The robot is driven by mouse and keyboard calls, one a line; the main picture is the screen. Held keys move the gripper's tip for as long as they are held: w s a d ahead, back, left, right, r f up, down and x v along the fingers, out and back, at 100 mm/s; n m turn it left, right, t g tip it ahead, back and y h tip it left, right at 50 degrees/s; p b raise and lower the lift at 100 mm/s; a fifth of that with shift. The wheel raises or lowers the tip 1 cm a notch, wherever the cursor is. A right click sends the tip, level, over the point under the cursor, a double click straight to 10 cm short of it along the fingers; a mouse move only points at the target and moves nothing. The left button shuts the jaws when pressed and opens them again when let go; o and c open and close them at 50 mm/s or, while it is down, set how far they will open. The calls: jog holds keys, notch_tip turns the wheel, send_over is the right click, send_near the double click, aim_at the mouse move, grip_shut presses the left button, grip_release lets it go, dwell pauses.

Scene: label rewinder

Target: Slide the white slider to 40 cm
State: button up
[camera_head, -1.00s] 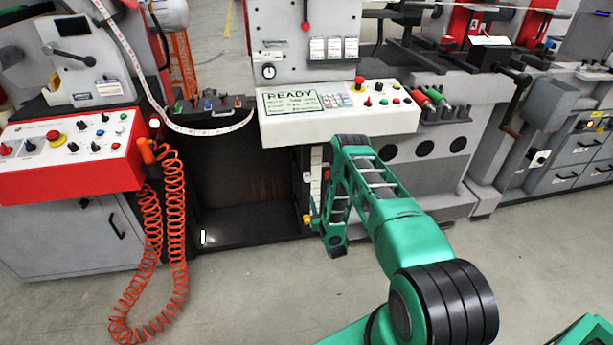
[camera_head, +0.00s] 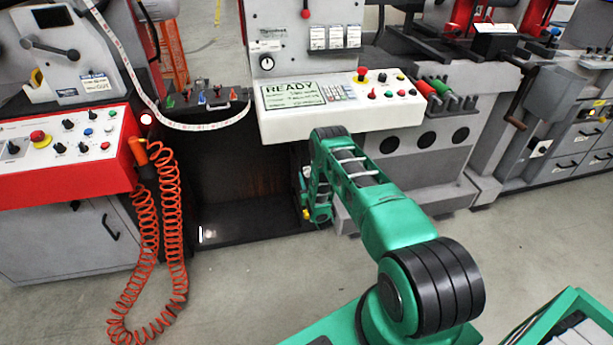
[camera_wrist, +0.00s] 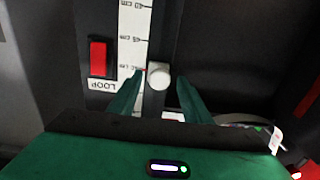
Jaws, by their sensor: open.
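The white slider (camera_wrist: 158,75) is a round white knob on a dark vertical track in the wrist view. Beside it on the left runs a white scale (camera_wrist: 131,38) with cm marks; its numbers are too small to read surely. The knob is level with the lowest visible mark. My gripper (camera_wrist: 160,80) is open, with one green finger on each side of the knob. I cannot tell whether either finger touches it. In the head view my gripper (camera_head: 307,208) is low under the white control panel, and my arm hides the slider and scale.
A red switch (camera_wrist: 98,58) with a LOOP label sits left of the scale. The white control panel (camera_head: 345,115) overhangs above my gripper. A coiled orange hose (camera_head: 145,240) hangs at the left. The floor in front is mostly clear.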

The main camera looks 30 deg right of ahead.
jog(key=shift+x, duration=1.3)
jog(key=shift+c, duration=0.2)
